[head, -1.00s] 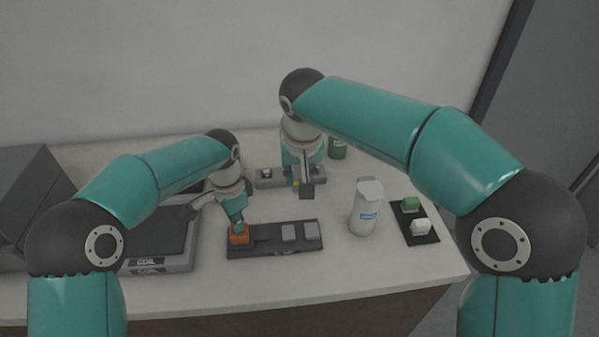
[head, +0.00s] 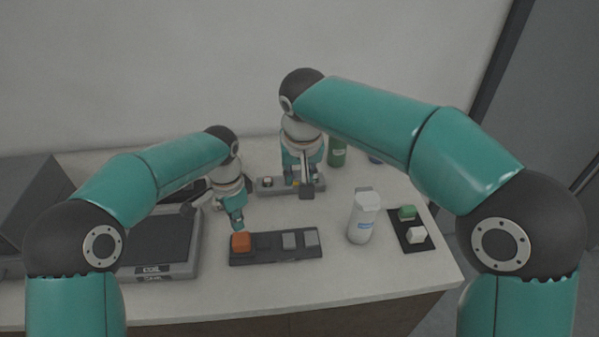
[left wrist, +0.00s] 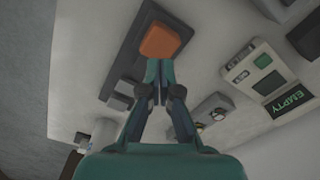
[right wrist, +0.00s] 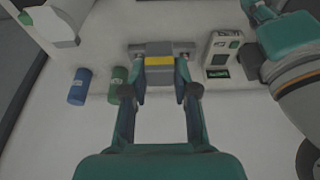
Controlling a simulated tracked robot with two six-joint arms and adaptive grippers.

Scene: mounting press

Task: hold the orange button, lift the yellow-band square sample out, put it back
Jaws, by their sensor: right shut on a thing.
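The orange button (head: 241,242) is at the left end of a dark panel (head: 275,258). My left gripper (head: 238,226) is shut and empty, its tips just behind and above the button. In the left wrist view the tips (left wrist: 158,64) lie together by the edge of the button (left wrist: 163,42); whether they touch it is unclear. My right gripper (right wrist: 161,75) is shut on the grey square sample with a yellow band (right wrist: 159,61). The sample is in front of a grey holder (right wrist: 132,50); whether it is clear of its seat is hidden. The holder also shows in the head view (head: 266,184).
A white bottle (head: 363,216) and a dark tray (head: 417,242) with green and white blocks stand at right. A green container (head: 337,152) is behind. A dark-topped box (head: 158,245) is at left. A white device (right wrist: 218,55) with a display stands beside the holder.

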